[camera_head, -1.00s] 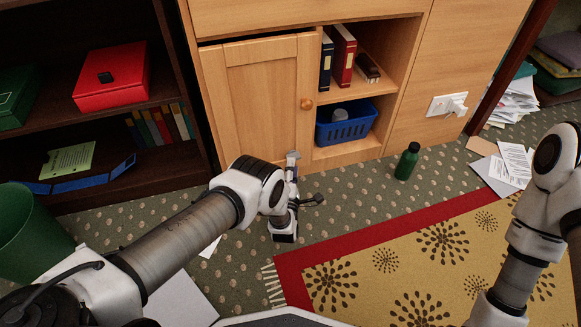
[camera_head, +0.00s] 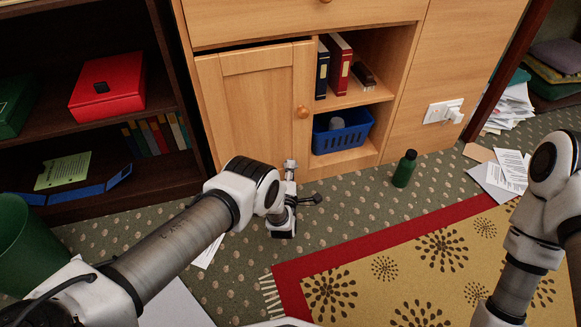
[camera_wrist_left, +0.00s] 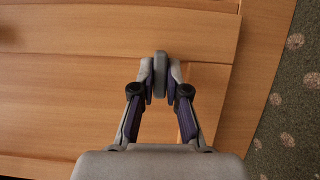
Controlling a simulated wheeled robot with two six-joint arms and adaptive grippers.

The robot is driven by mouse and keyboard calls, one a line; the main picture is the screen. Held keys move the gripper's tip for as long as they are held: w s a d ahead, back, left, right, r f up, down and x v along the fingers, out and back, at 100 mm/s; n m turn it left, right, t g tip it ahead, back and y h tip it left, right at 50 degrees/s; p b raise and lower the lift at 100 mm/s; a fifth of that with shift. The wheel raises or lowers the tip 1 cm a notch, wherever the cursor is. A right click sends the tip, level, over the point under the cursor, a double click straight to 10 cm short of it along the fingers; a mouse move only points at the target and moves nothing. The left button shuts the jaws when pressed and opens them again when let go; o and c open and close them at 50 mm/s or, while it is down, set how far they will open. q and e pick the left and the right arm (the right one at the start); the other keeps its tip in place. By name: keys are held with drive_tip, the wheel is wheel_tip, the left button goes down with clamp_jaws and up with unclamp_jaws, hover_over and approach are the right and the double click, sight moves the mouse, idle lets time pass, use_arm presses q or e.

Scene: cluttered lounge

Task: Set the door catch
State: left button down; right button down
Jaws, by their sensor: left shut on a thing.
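The wooden cabinet door (camera_head: 255,110) with a round knob (camera_head: 302,112) is shut or nearly so; a dark gap runs along its top. A small grey rounded catch (camera_wrist_left: 160,72) is on the cabinet front near a seam in the wrist view, its length up and down in that picture. My left gripper (camera_wrist_left: 160,85) is shut on it, one purple-grey finger on each side. In the head view my left gripper (camera_head: 289,178) is low at the door's bottom right corner. My right arm shows at the right edge, but its gripper is out of view.
Open shelves beside the door hold binders (camera_head: 334,65) and a blue basket (camera_head: 342,132). A green bottle (camera_head: 404,169) stands on the carpet right of the gripper. A yellow and red rug (camera_head: 410,270), a green bin (camera_head: 25,250) and loose papers (camera_head: 500,170) lie around.

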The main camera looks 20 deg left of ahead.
use_arm(q)
drive_tip(key=c, duration=1.2)
unclamp_jaws()
drive_tip(key=v, duration=1.2)
drive_tip(key=shift+r, duration=0.1)
